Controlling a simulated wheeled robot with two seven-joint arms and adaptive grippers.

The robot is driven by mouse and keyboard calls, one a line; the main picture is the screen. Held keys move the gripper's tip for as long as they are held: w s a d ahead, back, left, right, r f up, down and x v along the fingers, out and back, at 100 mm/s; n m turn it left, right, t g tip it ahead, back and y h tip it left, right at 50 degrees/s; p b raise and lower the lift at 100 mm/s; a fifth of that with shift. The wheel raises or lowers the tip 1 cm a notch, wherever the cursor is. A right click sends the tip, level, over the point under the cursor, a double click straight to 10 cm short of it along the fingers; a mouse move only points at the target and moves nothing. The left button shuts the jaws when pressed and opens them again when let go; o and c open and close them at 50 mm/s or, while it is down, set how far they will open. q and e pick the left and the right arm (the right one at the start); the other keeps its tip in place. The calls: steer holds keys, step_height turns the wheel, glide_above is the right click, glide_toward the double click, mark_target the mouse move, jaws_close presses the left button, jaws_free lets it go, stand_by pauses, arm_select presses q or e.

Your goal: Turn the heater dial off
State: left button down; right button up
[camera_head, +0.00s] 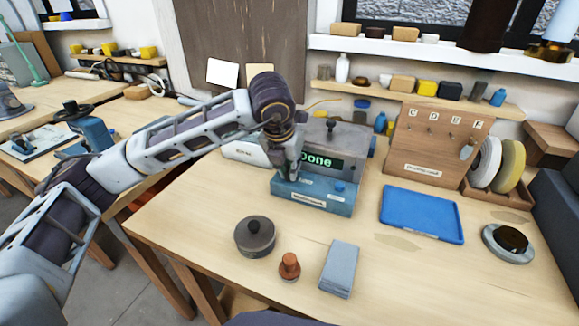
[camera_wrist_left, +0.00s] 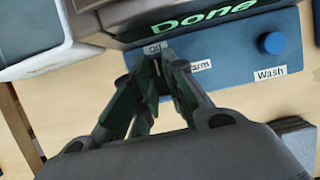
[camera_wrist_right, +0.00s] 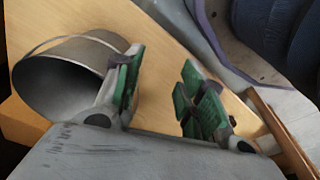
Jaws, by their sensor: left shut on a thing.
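The heater (camera_head: 333,140) is a grey box with a green "Done" display above a blue front panel (camera_head: 312,192), at the back middle of the table. In the left wrist view the panel (camera_wrist_left: 235,52) carries the labels "Off", "Warm" (partly covered) and "Wash". A round blue knob (camera_wrist_left: 272,43) sits above "Wash". My left gripper (camera_head: 294,172) reaches down to the panel's left part. Its green-padded fingers (camera_wrist_left: 158,68) are shut just below the "Off" label, on what appears to be the dial, which they hide. My right gripper (camera_wrist_right: 160,92) is open and empty.
A dark lidded pot (camera_head: 255,237), an orange-brown stamp-like object (camera_head: 289,267) and a grey block (camera_head: 339,268) stand in front. A blue tray (camera_head: 422,214) lies right of the heater.

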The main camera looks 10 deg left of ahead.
arm_select(q)
steer(key=c, duration=1.5)
jaws_free()
steer(key=shift+o, duration=0.2)
steer(key=shift+r, duration=0.1)
steer(key=v, duration=1.1)
steer(key=shift+r, duration=0.4)
